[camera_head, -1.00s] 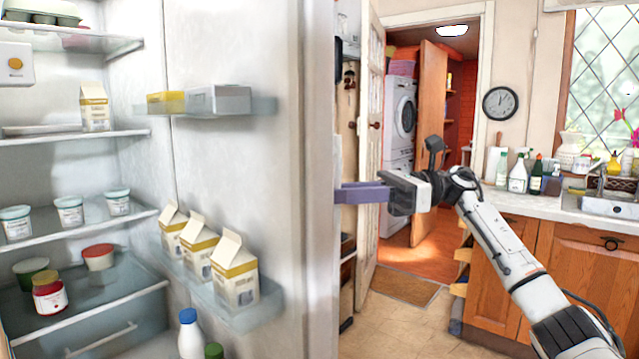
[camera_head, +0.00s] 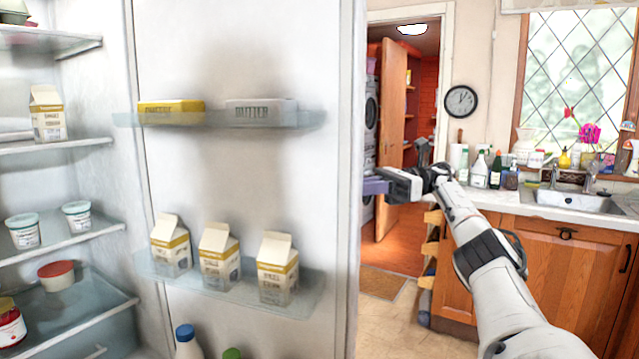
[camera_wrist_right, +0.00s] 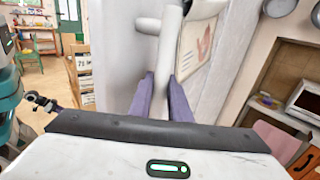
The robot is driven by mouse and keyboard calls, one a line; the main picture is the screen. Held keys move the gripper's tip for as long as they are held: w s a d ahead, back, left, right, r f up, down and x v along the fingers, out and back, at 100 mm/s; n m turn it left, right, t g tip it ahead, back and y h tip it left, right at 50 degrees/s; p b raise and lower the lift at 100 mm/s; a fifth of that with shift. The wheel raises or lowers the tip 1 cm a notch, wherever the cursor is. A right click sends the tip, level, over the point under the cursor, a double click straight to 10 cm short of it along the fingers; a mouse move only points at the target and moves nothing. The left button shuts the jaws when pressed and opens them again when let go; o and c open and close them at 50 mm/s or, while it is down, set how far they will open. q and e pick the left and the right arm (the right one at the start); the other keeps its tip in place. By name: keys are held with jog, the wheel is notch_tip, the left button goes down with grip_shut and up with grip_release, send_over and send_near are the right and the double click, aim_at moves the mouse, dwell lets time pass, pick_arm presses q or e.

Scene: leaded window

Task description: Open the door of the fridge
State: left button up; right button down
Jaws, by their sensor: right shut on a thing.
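The fridge door (camera_head: 215,180) stands open, its inner face toward me in the head view, with shelves on it. The fridge interior (camera_head: 60,180) shows to its left. My right gripper (camera_head: 374,187) reaches around the door's right edge from the right, its purple fingers partly hidden behind the door. In the right wrist view, my right gripper (camera_wrist_right: 161,92) is shut on the white bar handle (camera_wrist_right: 168,55) on the door's outer side. My left gripper is in neither view.
Milk cartons (camera_head: 219,255) and butter boxes (camera_head: 260,112) stand on the door shelves. A wooden counter with a sink (camera_head: 572,200) is at the right. The floor (camera_head: 400,330) between door and counter looks clear.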

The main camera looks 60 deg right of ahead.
jog(key=shift+d+f, duration=0.1)
jog(key=shift+f, duration=0.05)
dwell(0.3)
jog(key=c, duration=1.7)
grip_release()
jog(key=shift+d, duration=0.1)
jog(key=shift+o, duration=0.2)
